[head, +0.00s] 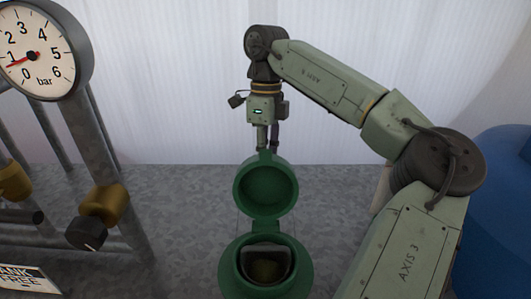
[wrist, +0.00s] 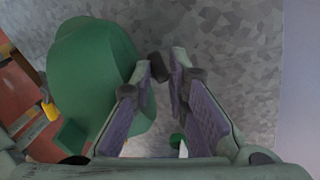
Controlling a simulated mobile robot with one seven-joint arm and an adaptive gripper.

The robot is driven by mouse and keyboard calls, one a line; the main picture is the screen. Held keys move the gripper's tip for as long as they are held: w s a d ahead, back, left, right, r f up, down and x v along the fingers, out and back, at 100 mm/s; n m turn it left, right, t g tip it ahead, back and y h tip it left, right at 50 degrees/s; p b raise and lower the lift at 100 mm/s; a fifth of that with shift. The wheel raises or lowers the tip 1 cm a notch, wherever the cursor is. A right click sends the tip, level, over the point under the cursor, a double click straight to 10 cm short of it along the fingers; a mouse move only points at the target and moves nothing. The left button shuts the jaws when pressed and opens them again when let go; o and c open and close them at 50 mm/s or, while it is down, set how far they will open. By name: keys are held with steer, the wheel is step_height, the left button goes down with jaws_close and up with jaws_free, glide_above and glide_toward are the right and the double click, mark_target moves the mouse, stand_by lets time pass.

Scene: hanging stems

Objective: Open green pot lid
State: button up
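The green pot (head: 228,270) stands at the bottom middle of the head view. Its round green lid (head: 266,188) is swung up on the hinge at the back, its inside facing the head camera. The pot's mouth is uncovered, with something dark and partly unclear inside. My gripper (head: 268,148) points down just above and behind the lid's top edge; I cannot tell whether it touches. In the wrist view, the lid (wrist: 95,65) lies on the left, partly behind the left finger. My gripper (wrist: 165,68) has a narrow gap between its fingers, with nothing clearly held.
A pressure gauge (head: 35,50) on grey pipes stands at the left, with a brass valve (head: 104,207) below it. A blue rounded tank (head: 505,205) is at the right.

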mark_target(265, 168)
steer(key=shift+o, duration=1.2)
steer(key=x, duration=0.3)
steer(key=shift+w+f, duration=0.3)
steer(key=shift+w, duration=0.05)
steer(key=o, duration=0.3)
steer(key=v, duration=1.1)
steer(key=shift+s+p, duration=0.3)
steer(key=shift+s, duration=0.1)
